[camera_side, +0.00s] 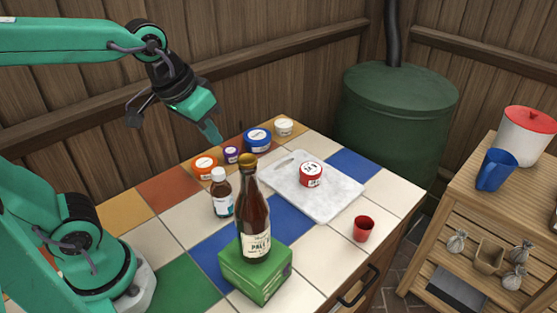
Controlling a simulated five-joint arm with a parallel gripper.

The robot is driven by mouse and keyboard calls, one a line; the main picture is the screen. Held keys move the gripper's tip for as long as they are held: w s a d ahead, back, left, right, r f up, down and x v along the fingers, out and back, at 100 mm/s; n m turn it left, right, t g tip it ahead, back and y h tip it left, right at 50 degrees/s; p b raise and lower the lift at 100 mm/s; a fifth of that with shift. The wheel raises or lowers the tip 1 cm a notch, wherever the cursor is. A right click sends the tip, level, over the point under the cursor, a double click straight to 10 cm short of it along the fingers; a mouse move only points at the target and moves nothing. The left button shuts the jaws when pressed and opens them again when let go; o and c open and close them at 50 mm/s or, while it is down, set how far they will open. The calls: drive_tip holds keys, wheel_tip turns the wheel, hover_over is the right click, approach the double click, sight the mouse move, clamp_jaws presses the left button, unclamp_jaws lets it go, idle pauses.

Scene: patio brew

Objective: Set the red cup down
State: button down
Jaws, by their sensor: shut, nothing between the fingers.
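The red cup (363,229) stands upright on the tiled counter (402,193), near its front right edge. It is apart from the white board and touches nothing but the tiles. My gripper (212,132) is raised over the back left of the counter, well away from the cup. Its fingers point down and are shut with nothing in them.
A pale board (335,203) holds a red-and-white tub (311,174). Several small tubs line the back, including a blue one (257,141).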

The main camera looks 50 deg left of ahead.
drive_tip(key=w+d+f+n+g, duration=0.1)
drive_tip(key=w+d+f+g, duration=0.25)
drive_tip(key=w+d, duration=0.8)
drive_tip(key=w+d+f+n+g, duration=0.1)
drive_tip(key=w+d+f, duration=0.2)
drive_tip(key=d+f, duration=0.7)
drive_tip(key=d, duration=0.4)
drive_tip(key=shift+w+f+n, duration=0.3)
drive_tip(key=shift+f+n, duration=0.05)
drive_tip(key=shift+n, duration=0.05)
wheel_tip(320, 180, down, 10)
drive_tip(key=shift+w+a, duration=0.2)
drive_tip(key=shift+w, duration=0.3)
drive_tip(key=shift+w+a, duration=0.15)
drive_tip(key=shift+w, duration=0.35)
drive_tip(key=shift+w+a, duration=0.25)
drive_tip(key=shift+w, duration=0.65)
drive_tip(key=shift+w, duration=0.1)
